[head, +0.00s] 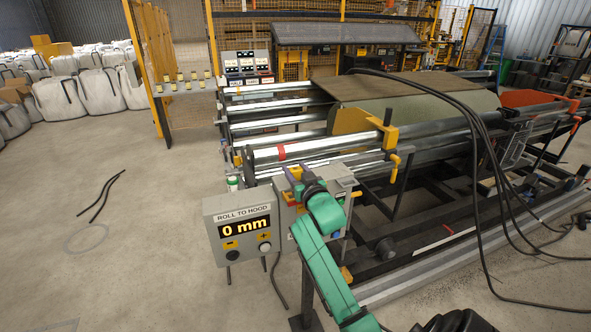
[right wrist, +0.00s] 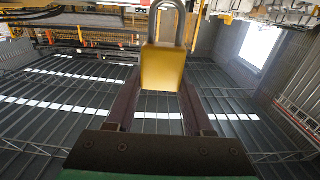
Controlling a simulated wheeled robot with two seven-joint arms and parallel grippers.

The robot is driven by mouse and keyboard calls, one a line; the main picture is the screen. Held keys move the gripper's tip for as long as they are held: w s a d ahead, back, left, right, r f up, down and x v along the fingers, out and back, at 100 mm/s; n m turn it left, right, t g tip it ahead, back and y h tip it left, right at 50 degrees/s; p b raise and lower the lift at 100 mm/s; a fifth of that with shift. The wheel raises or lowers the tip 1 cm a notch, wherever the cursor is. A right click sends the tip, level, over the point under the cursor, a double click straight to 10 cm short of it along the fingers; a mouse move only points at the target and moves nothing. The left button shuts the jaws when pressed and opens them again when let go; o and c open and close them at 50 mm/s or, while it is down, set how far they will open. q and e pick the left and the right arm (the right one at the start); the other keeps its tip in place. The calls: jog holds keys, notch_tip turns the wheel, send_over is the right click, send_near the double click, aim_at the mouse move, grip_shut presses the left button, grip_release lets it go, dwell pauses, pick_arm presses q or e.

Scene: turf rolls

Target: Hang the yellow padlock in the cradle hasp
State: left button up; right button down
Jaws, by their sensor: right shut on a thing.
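The yellow padlock (right wrist: 163,68) shows in the right wrist view, with its grey steel shackle pointing to the top of the picture. My right gripper (right wrist: 161,90) is shut on the padlock's body, one dark finger on each side. In the head view my right gripper (head: 295,177) is beside the front end of the roller cradle, above and behind the grey control box. The padlock cannot be made out clearly there. I cannot pick out the cradle hasp with certainty in either view. My left gripper is not in view.
The control box (head: 238,228) reads "ROLL TO HOOD 0 mm". Shiny rollers (head: 318,148) lie behind my right gripper. A yellow bracket (head: 390,138) stands to their right. Black cables (head: 482,150) hang over the machine. The floor at left is mostly clear.

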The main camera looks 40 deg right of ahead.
dwell(0.4)
jog(key=shift+f, duration=0.15)
dwell(0.4)
jog(key=shift+f, duration=0.35)
jog(key=shift+f+b, duration=1.75)
jog(key=shift+f, duration=0.35)
jog(key=shift+c, duration=1)
grip_release()
jog(key=shift+r, duration=0.1)
